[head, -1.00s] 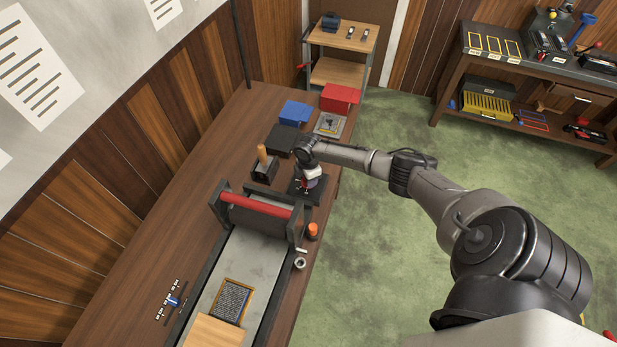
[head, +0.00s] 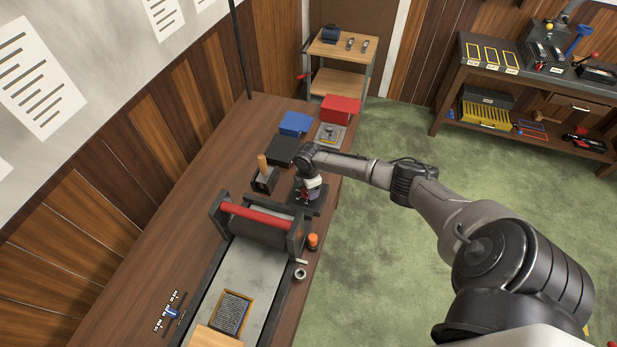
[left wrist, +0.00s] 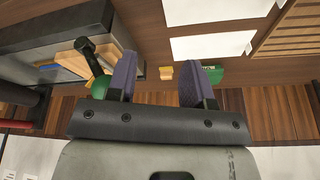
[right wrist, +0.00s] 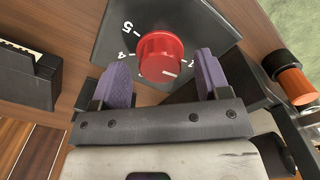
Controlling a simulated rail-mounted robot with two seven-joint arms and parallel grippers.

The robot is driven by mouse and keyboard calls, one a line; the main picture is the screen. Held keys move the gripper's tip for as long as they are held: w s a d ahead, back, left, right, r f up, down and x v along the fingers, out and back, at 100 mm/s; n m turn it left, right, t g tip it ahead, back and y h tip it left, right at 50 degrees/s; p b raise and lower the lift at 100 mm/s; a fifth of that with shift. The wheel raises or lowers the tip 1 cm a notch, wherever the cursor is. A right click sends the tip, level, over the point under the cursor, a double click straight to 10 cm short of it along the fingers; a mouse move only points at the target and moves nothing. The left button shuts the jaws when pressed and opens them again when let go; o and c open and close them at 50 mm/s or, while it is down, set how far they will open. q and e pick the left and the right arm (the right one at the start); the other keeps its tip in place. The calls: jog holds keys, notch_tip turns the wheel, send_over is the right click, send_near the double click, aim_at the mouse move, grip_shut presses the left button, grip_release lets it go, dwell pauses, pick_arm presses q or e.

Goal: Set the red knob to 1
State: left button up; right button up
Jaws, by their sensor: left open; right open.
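The red knob (right wrist: 160,57) sits on a dark dial plate (right wrist: 112,22) with white numbers. In the right wrist view a 5 and a 4 show left of the knob; other marks are partly covered. A white line on the knob points toward the picture's lower right. My right gripper (right wrist: 162,70) is open, with one purple finger on each side of the knob; contact cannot be told. In the head view this gripper (head: 308,191) is over the dark plate (head: 312,207), largely hiding the knob. My left gripper (left wrist: 160,78) is open and shows only in its wrist view.
A press with a red roller (head: 257,214) stands on the bench beside the plate. An orange-capped bottle (head: 313,241) is near. A wooden-handled block (head: 265,177), black box (head: 282,151), blue box (head: 295,123) and red box (head: 340,108) are close. Green items (left wrist: 98,88) flank my left fingers.

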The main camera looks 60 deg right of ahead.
notch_tip(320, 180, up, 13)
dwell(0.5)
jog(key=shift+r, duration=0.1)
dwell(0.5)
